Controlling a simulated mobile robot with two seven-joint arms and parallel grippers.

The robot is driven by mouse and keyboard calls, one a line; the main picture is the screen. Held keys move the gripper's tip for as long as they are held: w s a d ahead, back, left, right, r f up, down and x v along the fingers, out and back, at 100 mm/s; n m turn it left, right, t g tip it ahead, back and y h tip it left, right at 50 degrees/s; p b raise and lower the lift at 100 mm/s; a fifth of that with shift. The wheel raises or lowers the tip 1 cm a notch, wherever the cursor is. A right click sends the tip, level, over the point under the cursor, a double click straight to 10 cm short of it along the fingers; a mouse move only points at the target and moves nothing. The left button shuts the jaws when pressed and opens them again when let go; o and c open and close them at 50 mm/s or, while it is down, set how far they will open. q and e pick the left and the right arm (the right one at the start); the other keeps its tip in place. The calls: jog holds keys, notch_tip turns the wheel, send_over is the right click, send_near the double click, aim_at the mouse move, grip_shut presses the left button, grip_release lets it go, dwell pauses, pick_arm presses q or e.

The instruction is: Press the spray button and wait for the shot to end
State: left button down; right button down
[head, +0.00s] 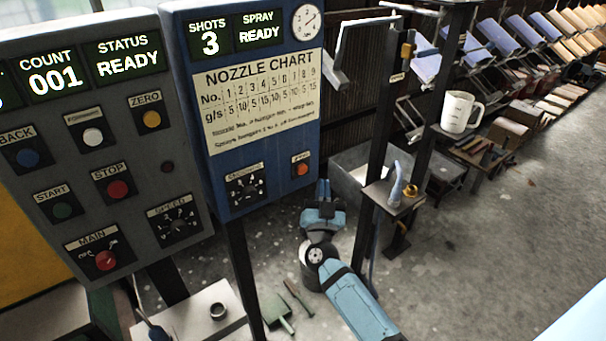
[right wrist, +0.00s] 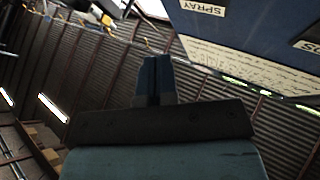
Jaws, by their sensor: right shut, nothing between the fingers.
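The blue spray panel (head: 228,60) stands at the top centre of the head view. Its display reads SHOTS 3 and SPRAY READY. An orange button (head: 301,169) sits at its lower right under a small label too small to read. My right gripper (head: 323,184) is just right of and slightly below that button in the picture, apart from it, fingers up. In the right wrist view the fingers (right wrist: 154,75) are together and empty, and part of the blue panel (right wrist: 245,28) shows at upper right. My left gripper is not in view.
A grey control panel (head: 95,170) stands left, reading COUNT 001 and STATUS READY. A dial (head: 245,187) sits left of the orange button. A dark post (head: 378,150) with a small shelf and a white jug (head: 457,112) stand to the right. Open floor lies at right.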

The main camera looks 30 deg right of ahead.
aim_at(303, 170)
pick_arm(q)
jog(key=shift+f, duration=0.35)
pick_arm(e)
jog(key=shift+w+a, duration=0.2)
jog(key=shift+w, duration=2.1)
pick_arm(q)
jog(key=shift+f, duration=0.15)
pick_arm(e)
jog(key=shift+w, duration=0.1)
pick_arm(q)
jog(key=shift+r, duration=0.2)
pick_arm(e)
jog(key=shift+w, duration=0.3)
